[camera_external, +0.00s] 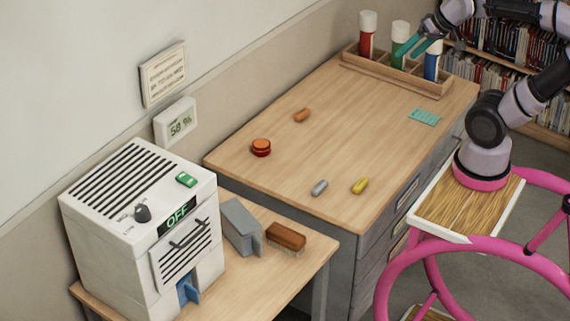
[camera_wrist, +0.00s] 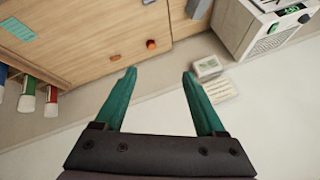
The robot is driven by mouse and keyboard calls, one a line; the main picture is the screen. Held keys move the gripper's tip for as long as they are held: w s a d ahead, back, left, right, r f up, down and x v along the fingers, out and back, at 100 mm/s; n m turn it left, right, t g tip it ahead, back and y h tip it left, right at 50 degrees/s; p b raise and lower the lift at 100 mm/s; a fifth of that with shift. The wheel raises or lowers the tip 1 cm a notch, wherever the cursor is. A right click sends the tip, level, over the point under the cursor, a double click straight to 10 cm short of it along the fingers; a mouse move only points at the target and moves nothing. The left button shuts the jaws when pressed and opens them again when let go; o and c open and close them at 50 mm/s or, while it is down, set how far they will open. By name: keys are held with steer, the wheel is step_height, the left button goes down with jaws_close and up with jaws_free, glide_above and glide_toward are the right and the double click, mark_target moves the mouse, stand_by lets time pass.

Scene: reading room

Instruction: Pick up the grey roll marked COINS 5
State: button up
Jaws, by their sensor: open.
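The grey roll (camera_external: 319,188) lies on the wooden desk (camera_external: 340,130) near its front edge, left of a yellow roll (camera_external: 360,186). Its marking is too small to read. I cannot make out the grey roll in the wrist view. My gripper (camera_external: 416,48) is at the desk's far end, by the rack of tubes, well away from the roll. In the wrist view my gripper (camera_wrist: 159,73) has its two teal fingers spread apart with nothing between them.
A wooden rack (camera_external: 385,72) holds red-, green- and blue-filled tubes. An orange roll (camera_external: 302,115), red discs (camera_external: 261,147) and a teal card (camera_external: 424,116) lie on the desk. A white machine (camera_external: 140,225), grey block (camera_external: 241,227) and brush (camera_external: 287,236) stand left. The desk's middle is clear.

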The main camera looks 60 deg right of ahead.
steer(key=w+f+m+g+y, duration=0.65)
steer(key=w+f, duration=0.95)
steer(key=f, duration=0.4)
steer(key=w+f+m+y, duration=0.1)
steer(key=w+f+m, duration=0.15)
steer(key=f, duration=0.35)
steer(key=w+f+m+y, duration=0.1)
steer(key=f+m, duration=0.2)
steer(key=f, duration=0.4)
steer(key=m+t+y, duration=0.2)
steer(key=m, duration=0.2)
glide_toward(320, 184)
steer(key=shift+d+r+h, duration=0.25)
steer(key=shift+d+r, duration=0.55)
steer(key=shift+a+f, duration=0.25)
steer(key=shift+f, duration=0.05)
steer(key=x, duration=1)
steer(key=shift+s+a, duration=0.1)
steer(key=shift+s, duration=0.05)
steer(key=shift+c, duration=0.4)
